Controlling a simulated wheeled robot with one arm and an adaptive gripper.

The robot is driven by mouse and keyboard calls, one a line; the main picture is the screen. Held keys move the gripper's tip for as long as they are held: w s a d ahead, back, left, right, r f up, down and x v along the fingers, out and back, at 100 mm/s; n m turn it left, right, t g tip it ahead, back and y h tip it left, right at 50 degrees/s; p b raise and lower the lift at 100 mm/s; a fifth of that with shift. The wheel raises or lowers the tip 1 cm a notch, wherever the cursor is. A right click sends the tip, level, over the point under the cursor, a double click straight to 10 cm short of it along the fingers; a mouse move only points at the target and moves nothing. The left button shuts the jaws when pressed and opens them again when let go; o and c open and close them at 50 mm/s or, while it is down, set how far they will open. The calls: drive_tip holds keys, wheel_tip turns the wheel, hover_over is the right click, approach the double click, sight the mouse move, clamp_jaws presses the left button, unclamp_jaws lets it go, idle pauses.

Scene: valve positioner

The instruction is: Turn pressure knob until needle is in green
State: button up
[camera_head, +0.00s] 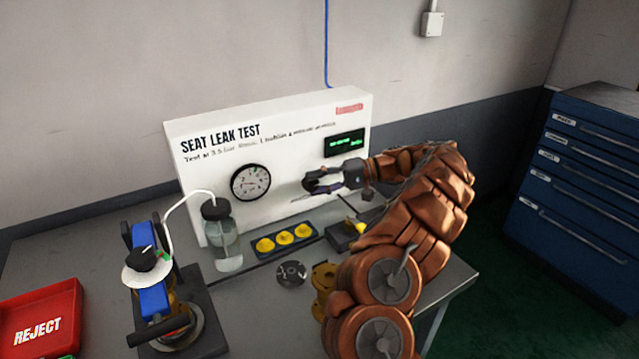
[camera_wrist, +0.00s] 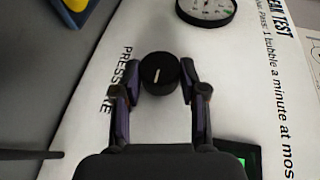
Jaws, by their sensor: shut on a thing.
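The black round pressure knob (camera_wrist: 159,74) with a white pointer line sits on the white test panel (camera_head: 215,165). My gripper (camera_wrist: 161,80) has one finger on each side of the knob and is shut on it. In the head view my gripper (camera_head: 318,183) reaches the panel from the right and mostly hides the knob. The round pressure gauge (camera_head: 250,182) is left of my gripper, with a white face and black rim. It also shows, cut off, at the top of the wrist view (camera_wrist: 208,10). The needle is too small to read against the green.
A clear bottle (camera_head: 228,245) with a white tube stands before the panel. A tray of yellow parts (camera_head: 257,250) and a dark disc (camera_head: 291,274) lie below my arm. A clamped valve (camera_head: 150,275) and red reject bin (camera_head: 42,318) are at left. A green display (camera_head: 345,143) is above my gripper.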

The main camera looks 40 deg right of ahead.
sight(317, 148)
drive_tip(key=shift+f+y, duration=0.15)
drive_tip(key=shift+y, duration=0.25)
drive_tip(key=shift+m+t, duration=0.3)
drive_tip(key=o, duration=1.2)
drive_tip(key=shift+c, duration=0.2)
drive_tip(key=shift+r, duration=0.2)
drive_tip(key=shift+o, duration=0.3)
wheel_tip(317, 148, up, 6)
drive_tip(key=shift+d+r+y, duration=0.25)
drive_tip(key=shift+d+y, duration=0.05)
drive_tip(key=shift+d, duration=0.1)
drive_tip(key=shift+a+r, duration=0.4)
drive_tip(key=shift+r, duration=0.2)
drive_tip(key=shift+a+r, duration=0.35)
drive_tip(key=shift+r, duration=0.2)
drive_tip(key=shift+c, duration=0.3)
drive_tip(key=shift+d+r, duration=0.4)
drive_tip(key=shift+r, duration=0.1)
